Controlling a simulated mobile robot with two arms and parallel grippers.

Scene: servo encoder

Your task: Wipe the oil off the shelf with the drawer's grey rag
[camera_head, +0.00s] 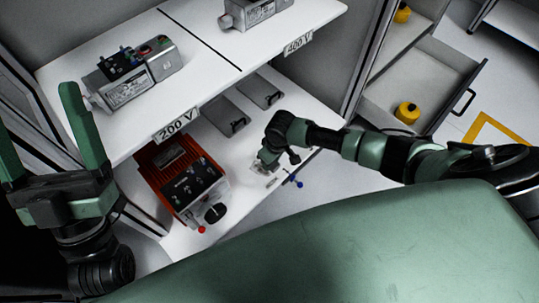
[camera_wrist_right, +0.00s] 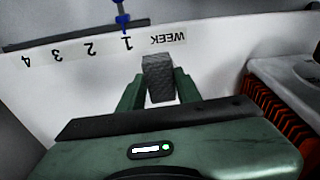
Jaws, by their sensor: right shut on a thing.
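My right gripper (camera_head: 264,163) reaches down over the lower white shelf (camera_head: 233,182), close to its front edge. In the right wrist view, my right gripper (camera_wrist_right: 160,80) is shut on the grey rag (camera_wrist_right: 158,70), a small dark textured block between its fingers. It is at or just above the shelf; I cannot tell if it touches. No oil shows clearly; the arm and rag may hide it. The open drawer (camera_head: 452,65) is at the right, with a yellow container inside. My left gripper (camera_head: 38,112) is open and empty at the left.
A red-orange drive unit (camera_head: 180,178) stands left of my right gripper on the lower shelf. Grey flat plates (camera_head: 228,116) lie behind. The upper shelf (camera_head: 205,65) bears motors. A blue-knobbed marker (camera_wrist_right: 121,18) stands at the week scale (camera_wrist_right: 105,46) on the shelf edge.

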